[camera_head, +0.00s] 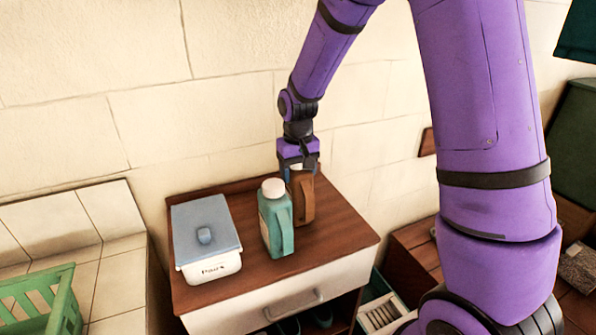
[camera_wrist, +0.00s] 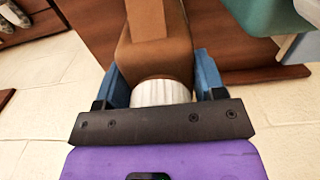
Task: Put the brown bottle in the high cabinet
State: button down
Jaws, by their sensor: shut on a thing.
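The brown bottle (camera_head: 302,197) stands upright at the back of a wooden-topped cabinet, against the wall side. In the wrist view its brown body (camera_wrist: 151,52) and white ribbed cap (camera_wrist: 160,92) show between the blue fingers. My gripper (camera_head: 298,165) comes down on the bottle from above and is shut on it around the cap and neck; it also shows in the wrist view (camera_wrist: 160,85). Whether the bottle's base touches the top cannot be told. No high cabinet can be made out for certain; a dark teal thing (camera_head: 577,32) is cut off at the upper right.
A teal bottle with a pale cap (camera_head: 276,225) stands close in front of the brown bottle. A white box with a blue-grey lid (camera_head: 207,240) is left of it. A green basket (camera_head: 45,305) is at lower left. The tiled wall (camera_head: 150,90) rises behind.

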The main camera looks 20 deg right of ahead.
jog(key=shift+f, duration=0.1)
jog(key=shift+c, duration=1)
grip_release()
